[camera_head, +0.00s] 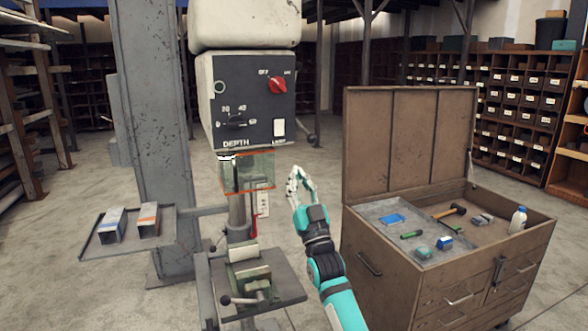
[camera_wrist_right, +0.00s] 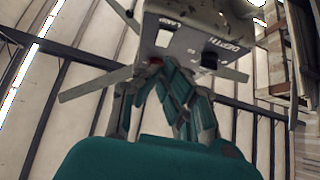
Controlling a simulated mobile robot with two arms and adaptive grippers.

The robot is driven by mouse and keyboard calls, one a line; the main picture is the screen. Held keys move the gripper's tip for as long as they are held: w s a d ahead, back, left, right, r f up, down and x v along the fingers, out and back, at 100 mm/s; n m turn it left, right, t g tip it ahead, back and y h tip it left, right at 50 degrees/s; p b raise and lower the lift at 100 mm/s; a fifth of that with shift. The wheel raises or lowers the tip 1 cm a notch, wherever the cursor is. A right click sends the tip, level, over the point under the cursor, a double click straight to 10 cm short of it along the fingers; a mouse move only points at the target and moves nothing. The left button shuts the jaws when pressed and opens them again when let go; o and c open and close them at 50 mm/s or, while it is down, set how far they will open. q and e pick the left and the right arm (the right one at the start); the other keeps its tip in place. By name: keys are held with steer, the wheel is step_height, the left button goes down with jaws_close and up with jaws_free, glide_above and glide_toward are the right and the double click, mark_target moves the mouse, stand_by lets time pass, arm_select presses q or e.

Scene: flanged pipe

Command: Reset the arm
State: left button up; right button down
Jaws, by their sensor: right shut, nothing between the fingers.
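My right gripper (camera_head: 300,184) is raised in front of the drill press, just right of its clear guard (camera_head: 247,171). Its fingers are shut and empty, and they show in the right wrist view (camera_wrist_right: 172,75) below the press head. The press head (camera_head: 252,100) has a dark panel with a red switch (camera_head: 278,85), a depth dial (camera_head: 236,121) and a white lamp switch (camera_head: 279,127). My teal right arm (camera_head: 341,301) comes up from the bottom. My left gripper is not in view.
A brown tool cabinet (camera_head: 390,277) with its lid up stands close to the right of my arm, with hand tools and a bottle (camera_head: 517,219) on top. A vise (camera_head: 248,274) sits below the press head. A side tray (camera_head: 92,245) holds two small boxes.

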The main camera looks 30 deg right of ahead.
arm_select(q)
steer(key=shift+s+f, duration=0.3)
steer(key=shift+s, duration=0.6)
arm_select(e)
steer(key=shift+s+a+f, duration=0.1)
steer(key=shift+s+f, duration=0.25)
steer(key=shift+f, duration=0.2)
